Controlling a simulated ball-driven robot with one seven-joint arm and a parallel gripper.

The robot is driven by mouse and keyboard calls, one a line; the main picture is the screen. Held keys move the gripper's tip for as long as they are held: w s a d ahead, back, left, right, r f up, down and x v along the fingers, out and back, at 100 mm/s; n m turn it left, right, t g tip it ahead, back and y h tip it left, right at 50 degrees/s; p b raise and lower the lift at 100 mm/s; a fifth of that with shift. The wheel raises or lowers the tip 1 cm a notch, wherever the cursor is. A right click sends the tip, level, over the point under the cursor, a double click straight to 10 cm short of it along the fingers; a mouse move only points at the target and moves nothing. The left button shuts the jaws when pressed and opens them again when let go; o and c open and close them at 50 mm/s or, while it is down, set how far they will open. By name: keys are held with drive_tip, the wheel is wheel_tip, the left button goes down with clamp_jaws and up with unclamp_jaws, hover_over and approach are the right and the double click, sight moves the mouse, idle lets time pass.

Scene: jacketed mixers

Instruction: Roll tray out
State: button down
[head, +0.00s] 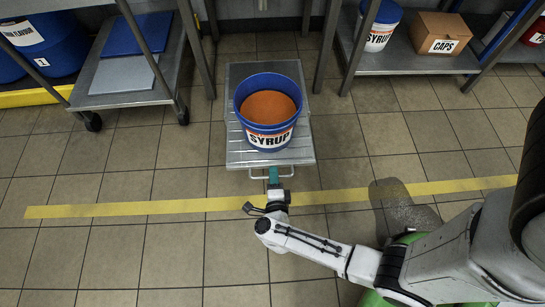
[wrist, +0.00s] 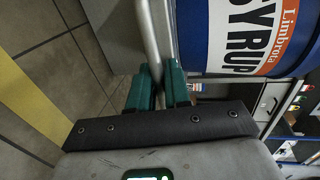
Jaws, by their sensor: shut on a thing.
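The grey metal tray (head: 236,152) sits low on the tiled floor, between the two shelf units. A blue bucket (head: 258,140) labelled SYRUP, filled with something orange, stands upright on it. My gripper (head: 273,178) is at the tray's near edge, shut on the thin metal handle (head: 256,178). In the wrist view the green fingers of my gripper (wrist: 160,88) close around a pale metal bar (wrist: 149,45). The bucket (wrist: 235,35) is close beside them there, its label sideways.
A yellow line (head: 120,210) crosses the floor in front of the tray. The left shelf (head: 122,95) holds blue and grey sheets, with blue drums beside it. The right shelf (head: 400,65) holds a white bucket and a CAPS box (head: 440,33).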

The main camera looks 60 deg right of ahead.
drive_tip(key=f+v, duration=0.1)
drive_tip(key=v, duration=0.5)
drive_tip(key=shift+s+a, duration=0.35)
drive_tip(key=shift+a, duration=0.1)
drive_tip(key=shift+f, duration=0.15)
drive_tip(key=c, duration=1.3)
unclamp_jaws()
drive_tip(key=p+v, duration=0.1)
drive_tip(key=v, duration=0.9)
drive_tip(key=shift+s+a+p, duration=0.15)
drive_tip(key=shift+a+p, duration=0.15)
drive_tip(key=shift+p, duration=0.05)
